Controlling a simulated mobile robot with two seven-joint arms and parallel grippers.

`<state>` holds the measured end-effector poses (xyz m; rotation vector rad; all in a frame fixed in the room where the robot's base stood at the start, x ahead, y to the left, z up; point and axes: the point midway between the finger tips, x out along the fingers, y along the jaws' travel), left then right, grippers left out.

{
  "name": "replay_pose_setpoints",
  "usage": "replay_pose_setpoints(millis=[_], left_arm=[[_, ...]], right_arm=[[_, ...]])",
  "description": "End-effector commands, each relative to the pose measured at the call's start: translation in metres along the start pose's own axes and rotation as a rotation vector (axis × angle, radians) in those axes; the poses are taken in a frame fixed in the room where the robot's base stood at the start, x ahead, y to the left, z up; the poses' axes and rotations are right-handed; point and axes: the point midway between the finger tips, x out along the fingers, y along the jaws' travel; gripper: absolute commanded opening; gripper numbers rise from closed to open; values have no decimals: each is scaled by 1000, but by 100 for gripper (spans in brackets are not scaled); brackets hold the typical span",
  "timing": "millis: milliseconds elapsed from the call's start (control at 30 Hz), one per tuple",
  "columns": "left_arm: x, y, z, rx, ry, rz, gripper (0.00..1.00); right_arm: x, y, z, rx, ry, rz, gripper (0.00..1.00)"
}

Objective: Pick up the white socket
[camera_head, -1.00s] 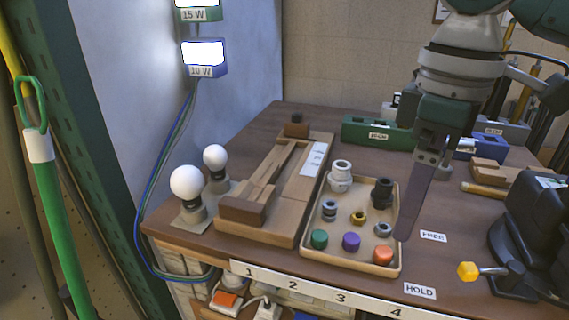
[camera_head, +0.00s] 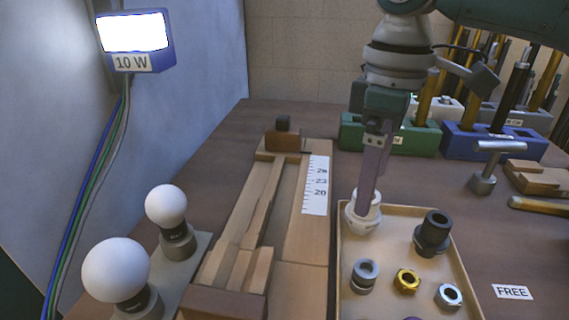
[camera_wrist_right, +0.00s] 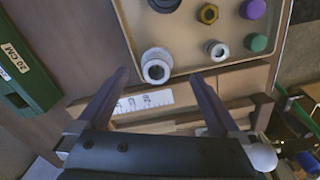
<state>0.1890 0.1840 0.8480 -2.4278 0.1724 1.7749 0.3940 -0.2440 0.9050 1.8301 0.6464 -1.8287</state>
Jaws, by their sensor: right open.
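The white socket (camera_head: 361,214) stands upright in the far left corner of the tan tray (camera_head: 340,262). In the right wrist view the white socket (camera_wrist_right: 156,66) shows from above, with its round opening facing up, ahead of and between the fingers. My right gripper (camera_head: 366,200) points down and overlaps the socket in the head view. In the right wrist view my right gripper (camera_wrist_right: 165,85) has its two fingers spread wide, with nothing between the tips. I cannot tell the height of the fingertips over the socket. My left gripper is not in view.
The tray also holds a black socket (camera_head: 433,234), a grey ring (camera_head: 364,276), a brass nut (camera_head: 407,280) and a steel ring (camera_head: 448,296). A wooden jig (camera_head: 290,240) lies left of the tray. Two white bulbs (camera_head: 115,269) stand further left. A green block (camera_head: 350,130) stands behind.

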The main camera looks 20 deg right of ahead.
Motion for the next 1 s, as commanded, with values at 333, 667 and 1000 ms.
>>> replay_pose_setpoints(millis=[333,667,1000], left_arm=[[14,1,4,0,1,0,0],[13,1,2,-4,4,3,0],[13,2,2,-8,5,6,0]], right_arm=[[46,4,-2,1,-2,1,100],[46,4,-2,0,-1,1,89],[46,4,-2,0,-1,1,50]])
